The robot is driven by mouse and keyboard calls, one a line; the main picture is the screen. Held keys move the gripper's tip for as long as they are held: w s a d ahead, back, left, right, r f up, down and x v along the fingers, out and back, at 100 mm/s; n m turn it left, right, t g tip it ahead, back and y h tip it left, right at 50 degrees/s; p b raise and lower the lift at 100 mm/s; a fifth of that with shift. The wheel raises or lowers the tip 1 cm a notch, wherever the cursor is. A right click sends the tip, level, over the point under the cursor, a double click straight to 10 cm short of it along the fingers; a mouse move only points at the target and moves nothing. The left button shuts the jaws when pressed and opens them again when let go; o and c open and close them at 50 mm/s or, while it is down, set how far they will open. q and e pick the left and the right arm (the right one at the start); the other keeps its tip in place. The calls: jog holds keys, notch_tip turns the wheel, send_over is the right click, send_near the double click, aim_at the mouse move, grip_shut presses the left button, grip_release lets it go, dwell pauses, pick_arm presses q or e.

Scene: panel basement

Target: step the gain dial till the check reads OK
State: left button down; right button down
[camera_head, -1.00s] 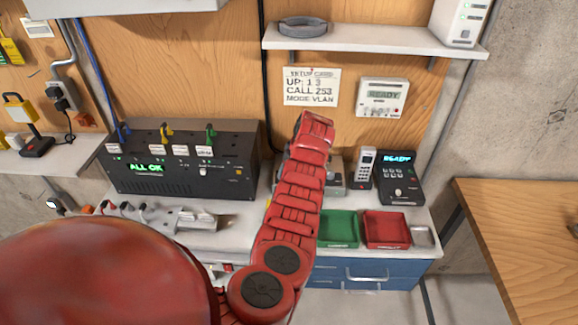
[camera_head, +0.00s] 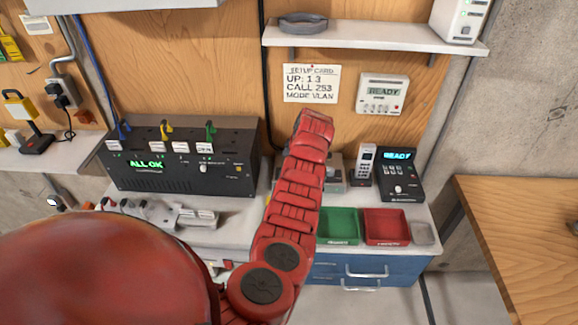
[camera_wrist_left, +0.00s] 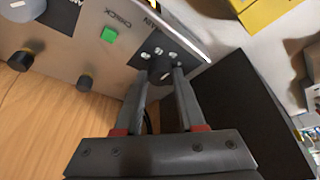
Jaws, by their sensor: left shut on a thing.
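In the left wrist view a dark round dial (camera_wrist_left: 160,71), which I take for the gain dial, sits on a grey panel (camera_wrist_left: 62,42) beside a partly cut-off label. My left gripper (camera_wrist_left: 163,77) has its two fingers on either side of it and is shut on it. In the head view my left arm covers the gripper and most of a grey device (camera_head: 335,176) on the bench. My right gripper is not in view.
A black rack unit (camera_head: 180,170) showing ALL OK stands left of my arm. A handset (camera_head: 365,165), a keypad unit (camera_head: 399,175) reading READY, and green (camera_head: 338,240) and red (camera_head: 386,241) trays are to the right. A setup card (camera_head: 311,84) hangs behind, below a shelf (camera_head: 375,38).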

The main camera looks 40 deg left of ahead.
pick_arm(q)
jog(key=m+b, duration=0.1)
jog(key=m+t+b, duration=0.1)
jog(key=m+b, duration=0.2)
jog(key=shift+s+a+f+t, duration=0.1)
jog(key=shift+f+t, duration=0.15)
jog(key=shift+t, duration=0.05)
jog(key=shift+r+m+t+h+b, duration=0.1)
jog(key=shift+m+t+h+b, duration=0.3)
jog(key=shift+m+b, duration=0.7)
jog(key=shift+r+m+h+b, duration=0.15)
jog(key=shift+m+h+b, duration=0.15)
jog(key=shift+m+b, duration=0.35)
jog(key=shift+m, duration=0.25)
jog(key=c, duration=0.5)
grip_release()
jog(key=shift+r, duration=0.1)
